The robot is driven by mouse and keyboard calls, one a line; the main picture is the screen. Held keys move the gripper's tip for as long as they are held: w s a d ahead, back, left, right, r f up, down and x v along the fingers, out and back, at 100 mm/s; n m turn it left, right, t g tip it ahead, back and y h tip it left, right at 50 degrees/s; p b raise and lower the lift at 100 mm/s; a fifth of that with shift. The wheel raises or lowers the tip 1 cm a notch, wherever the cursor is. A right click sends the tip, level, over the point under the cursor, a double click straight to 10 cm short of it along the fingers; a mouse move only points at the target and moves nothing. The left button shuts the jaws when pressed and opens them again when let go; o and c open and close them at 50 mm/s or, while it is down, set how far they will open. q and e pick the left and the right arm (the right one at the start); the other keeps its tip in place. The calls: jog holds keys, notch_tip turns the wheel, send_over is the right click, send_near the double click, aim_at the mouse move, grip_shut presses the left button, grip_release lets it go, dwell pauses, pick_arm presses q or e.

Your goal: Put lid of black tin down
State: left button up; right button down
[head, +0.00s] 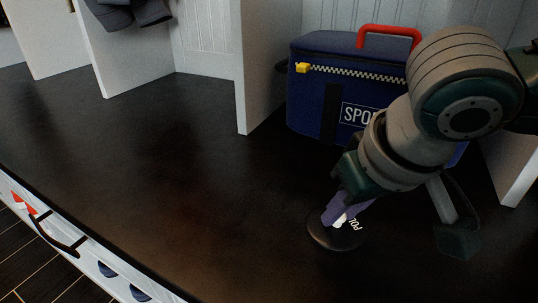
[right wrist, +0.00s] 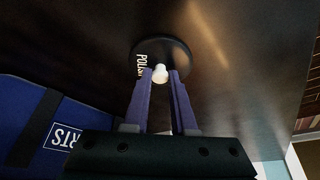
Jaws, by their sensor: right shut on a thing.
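The lid of the black tin (head: 326,238) is a round black disc with white lettering and a white knob. It is low over the dark bench top in the head view; I cannot tell whether it touches the surface. It also shows in the right wrist view (right wrist: 180,52). My right gripper (head: 340,217) has purple fingers and is shut on the lid's white knob, seen between the fingertips in the right wrist view (right wrist: 160,74). The fingers partly cover the lid and its lettering. No separate tin body shows. My left gripper is not in view.
A dark blue sports bag (head: 310,108) with a red handle stands at the back, behind my right arm. A white divider (head: 255,65) stands left of it. The dark bench top (head: 170,150) is clear to the left and middle. White drawer fronts (head: 80,255) lie below its front edge.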

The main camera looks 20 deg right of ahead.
jog(key=shift+f, duration=0.1)
jog(key=c, duration=0.7)
grip_release()
